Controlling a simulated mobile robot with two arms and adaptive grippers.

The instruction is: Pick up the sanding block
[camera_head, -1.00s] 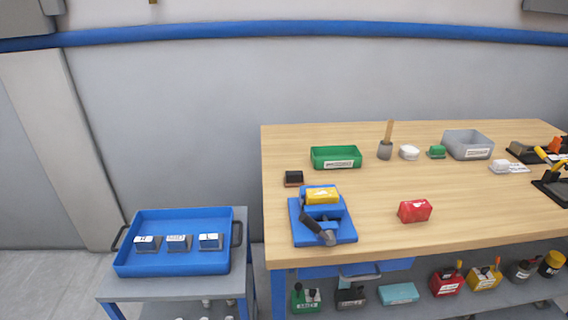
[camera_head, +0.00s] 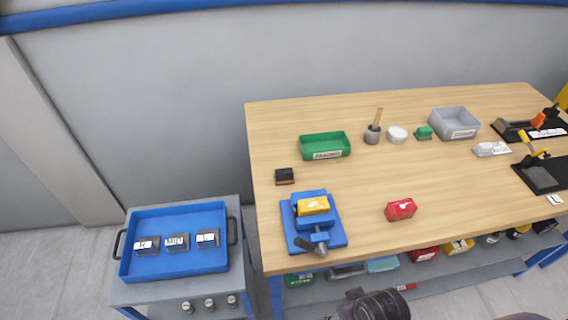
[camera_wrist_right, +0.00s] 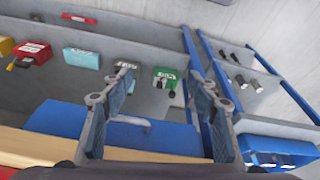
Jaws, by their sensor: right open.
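A small block with a black top and a brown base (camera_head: 285,176), which looks like the sanding block, lies on the left part of the wooden bench (camera_head: 370,185) in the head view. It sits left of the green tray and behind the blue vise. My right gripper (camera_wrist_right: 162,82) is open and empty in the right wrist view, with the lower shelf and a blue drawer behind its fingers. The block does not show in that view. My left gripper is in neither view.
The bench middle is clear.

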